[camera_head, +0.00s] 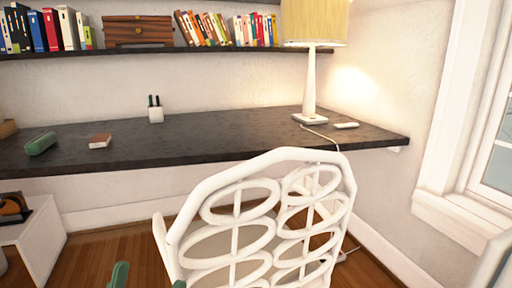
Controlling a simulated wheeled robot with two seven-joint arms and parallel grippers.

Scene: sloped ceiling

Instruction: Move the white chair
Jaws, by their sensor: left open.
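The white chair (257,158) stands in the lower middle, its tall back of oval openwork turned towards me. It is in front of the dark desk, and its seat and legs are mostly hidden or out of frame. The green fingertips of my left gripper (149,281) show at the bottom edge, open, by the chair's left side. One tip is left of the chair and the other overlaps its lower left edge in the picture; I cannot tell whether they touch. My right gripper is not in view.
The dark desk (215,141) spans the wall behind the chair, holding a lamp (310,90), a pen cup (155,114), and a green case (41,143). A white cabinet (45,239) stands at left. The window wall closes the right side. Wooden floor (90,258) shows between cabinet and chair.

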